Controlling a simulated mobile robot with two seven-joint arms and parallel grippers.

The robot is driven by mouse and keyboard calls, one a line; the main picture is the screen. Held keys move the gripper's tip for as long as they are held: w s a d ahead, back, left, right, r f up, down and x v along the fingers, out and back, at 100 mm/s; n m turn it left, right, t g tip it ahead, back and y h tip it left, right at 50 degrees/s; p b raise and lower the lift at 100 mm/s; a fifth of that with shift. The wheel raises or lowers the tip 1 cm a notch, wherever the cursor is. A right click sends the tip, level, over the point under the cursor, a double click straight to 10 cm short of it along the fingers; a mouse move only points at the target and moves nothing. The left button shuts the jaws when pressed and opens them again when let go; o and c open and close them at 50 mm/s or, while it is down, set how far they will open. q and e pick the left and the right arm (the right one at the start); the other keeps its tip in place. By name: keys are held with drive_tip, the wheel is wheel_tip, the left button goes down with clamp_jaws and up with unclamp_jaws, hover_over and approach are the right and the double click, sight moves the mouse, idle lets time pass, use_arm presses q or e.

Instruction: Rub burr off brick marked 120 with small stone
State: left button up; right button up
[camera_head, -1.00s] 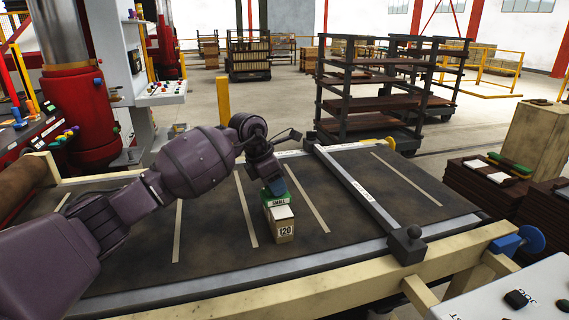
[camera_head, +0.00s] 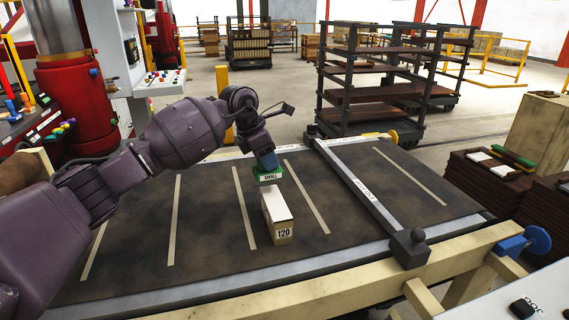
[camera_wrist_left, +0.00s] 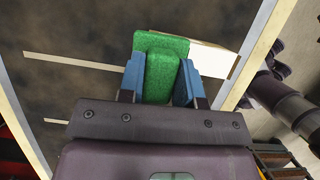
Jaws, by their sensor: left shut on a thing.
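The brick (camera_head: 278,218) marked 120 stands on the dark table (camera_head: 205,245), its pale top and front label showing. My left gripper (camera_head: 267,163) is shut on the green small stone (camera_head: 267,175), whose label reads SMALL. The stone is above and behind the brick's far end, seemingly apart from it. In the left wrist view the stone (camera_wrist_left: 160,68) sits between the blue fingertips (camera_wrist_left: 160,80), and the pale brick (camera_wrist_left: 212,60) shows partly behind it. I cannot see any burr clearly. My right gripper is not in view.
A metal bar (camera_head: 365,195) crosses the table to the right of the brick, with a dark knob (camera_head: 410,245) at its near end. The table left of the brick is clear.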

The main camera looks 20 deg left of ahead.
use_arm(q)
drive_tip(key=shift+w+a+r+p, duration=0.1)
drive_tip(key=shift+r+p, duration=0.1)
drive_tip(key=shift+r, duration=0.25)
drive_tip(key=shift+w+r+p, duration=0.1)
drive_tip(key=shift+r+p, duration=0.05)
drive_tip(key=shift+r, duration=0.3)
drive_tip(key=shift+r+p, duration=0.55)
drive_tip(key=shift+r, duration=0.6)
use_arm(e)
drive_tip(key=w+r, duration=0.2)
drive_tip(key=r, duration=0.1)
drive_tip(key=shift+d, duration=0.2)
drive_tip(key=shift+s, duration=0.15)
